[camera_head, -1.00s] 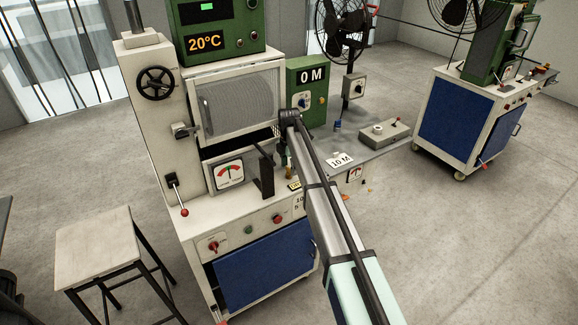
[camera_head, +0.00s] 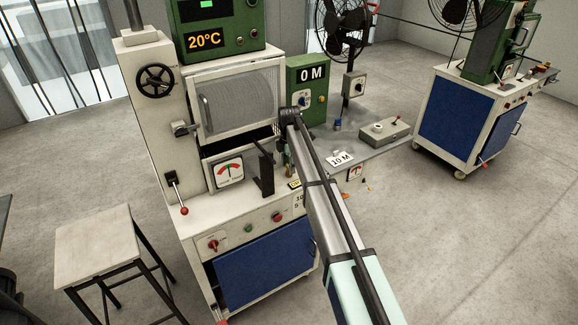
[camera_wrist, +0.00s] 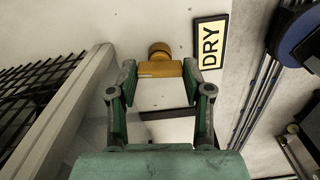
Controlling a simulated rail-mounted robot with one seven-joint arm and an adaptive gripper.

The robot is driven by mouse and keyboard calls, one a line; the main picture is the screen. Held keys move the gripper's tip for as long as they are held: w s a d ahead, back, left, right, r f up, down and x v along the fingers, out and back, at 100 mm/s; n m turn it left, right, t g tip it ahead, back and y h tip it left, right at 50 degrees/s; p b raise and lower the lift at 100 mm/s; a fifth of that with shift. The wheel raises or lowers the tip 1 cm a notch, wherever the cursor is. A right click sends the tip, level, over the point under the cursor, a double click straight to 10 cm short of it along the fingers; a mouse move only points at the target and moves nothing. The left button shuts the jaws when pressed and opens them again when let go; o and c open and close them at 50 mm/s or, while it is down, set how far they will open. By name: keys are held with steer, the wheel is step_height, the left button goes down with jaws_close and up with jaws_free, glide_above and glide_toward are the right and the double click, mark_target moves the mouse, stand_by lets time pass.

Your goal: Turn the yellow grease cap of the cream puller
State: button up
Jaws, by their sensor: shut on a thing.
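The yellow grease cap (camera_wrist: 160,69) shows in the wrist view as a block-like yellow piece with a round, darker yellow knob (camera_wrist: 160,49) just beyond it. My gripper (camera_wrist: 159,76) has its two green fingers on either side of the yellow block, shut on it. The cream puller (camera_head: 222,207) stands at the centre left of the head view, and my arm reaches over its right side. The cap cannot be made out in the head view. The finger contact faces are partly hidden.
A yellow DRY plate (camera_wrist: 210,46) sits close to the right of the cap. A black upright bracket (camera_head: 265,172) stands on the puller's bench. A grey shelf (camera_head: 372,146) extends right, with a grey box (camera_head: 386,131) on it. A stool (camera_head: 95,245) stands left.

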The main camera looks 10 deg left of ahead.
steer(key=m+b, duration=0.1)
steer(key=m, duration=0.7)
steer(key=shift+b, duration=0.3)
steer(key=m, duration=0.4)
steer(key=shift+m+b, duration=0.45)
steer(key=shift+m, duration=1.65)
steer(key=o, duration=0.9)
